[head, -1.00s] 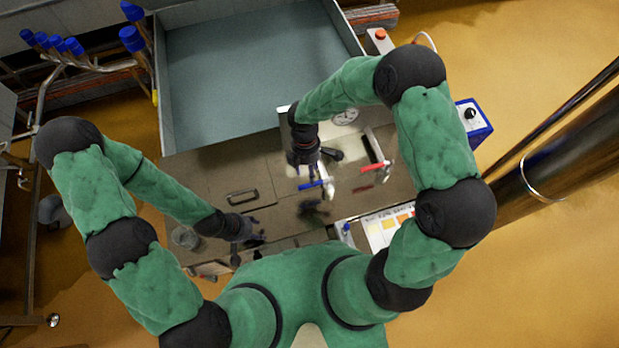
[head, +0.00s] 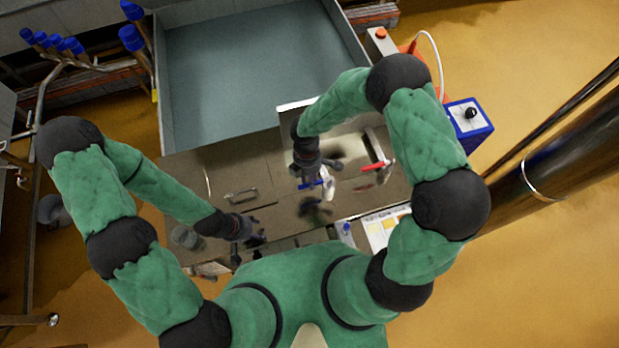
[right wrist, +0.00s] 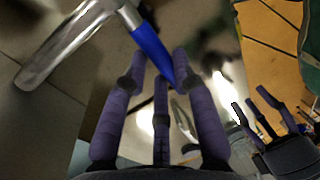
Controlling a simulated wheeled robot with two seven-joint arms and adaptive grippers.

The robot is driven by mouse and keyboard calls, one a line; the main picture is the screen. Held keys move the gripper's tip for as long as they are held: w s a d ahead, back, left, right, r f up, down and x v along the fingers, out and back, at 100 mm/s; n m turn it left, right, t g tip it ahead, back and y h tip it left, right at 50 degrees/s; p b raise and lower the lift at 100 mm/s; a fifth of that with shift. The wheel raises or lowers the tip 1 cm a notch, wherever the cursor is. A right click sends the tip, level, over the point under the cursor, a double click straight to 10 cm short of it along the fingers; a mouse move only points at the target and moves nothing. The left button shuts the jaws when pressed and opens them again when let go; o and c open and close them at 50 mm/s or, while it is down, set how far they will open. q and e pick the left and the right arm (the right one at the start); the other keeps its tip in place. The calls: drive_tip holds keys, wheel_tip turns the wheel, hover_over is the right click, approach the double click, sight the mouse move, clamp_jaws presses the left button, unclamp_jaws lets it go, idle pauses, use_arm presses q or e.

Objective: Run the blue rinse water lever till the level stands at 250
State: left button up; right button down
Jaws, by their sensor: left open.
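The blue lever (head: 312,184) sits on a metal tap over the counter. In the right wrist view the blue lever (right wrist: 151,45) slants down from a shiny metal pipe toward my fingertips. My right gripper (head: 318,172) is right at the lever. In the right wrist view its fingers (right wrist: 160,70) are spread around the lever's end; whether they press on it I cannot tell. My left gripper (head: 255,238) is open and empty, low over the counter's front left. It also shows in the right wrist view (right wrist: 262,108). I see no readable level scale.
A red lever (head: 376,166) is just right of the blue one. A large grey vat (head: 245,70) stands behind the counter (head: 205,165). A glass jar (head: 185,237) is beside my left gripper. A blue box with a black knob (head: 468,124) is at right.

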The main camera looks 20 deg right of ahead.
drive_tip(key=shift+s, duration=0.15)
drive_tip(key=shift+s+d+n+t+h+p, duration=0.1)
drive_tip(key=shift+s+d+n+h, duration=0.15)
drive_tip(key=shift+s+n, duration=0.9)
drive_tip(key=shift+s+d+n+t+h+p, duration=0.1)
drive_tip(key=shift+s+d+n+h+p, duration=0.2)
drive_tip(key=shift+n, duration=1.5)
drive_tip(key=shift+s+d+n+t+h+b, duration=0.15)
drive_tip(key=shift+s+n+h, duration=0.1)
drive_tip(key=shift+s+n, duration=0.95)
drive_tip(key=shift+w+n, duration=0.25)
drive_tip(key=shift+n, duration=0.1)
drive_tip(key=c, duration=1)
unclamp_jaws()
wheel_tip(320, 180, up, 12)
drive_tip(key=w+a, duration=0.1)
drive_tip(key=shift+w+a, duration=0.3)
drive_tip(key=shift+a, duration=0.05)
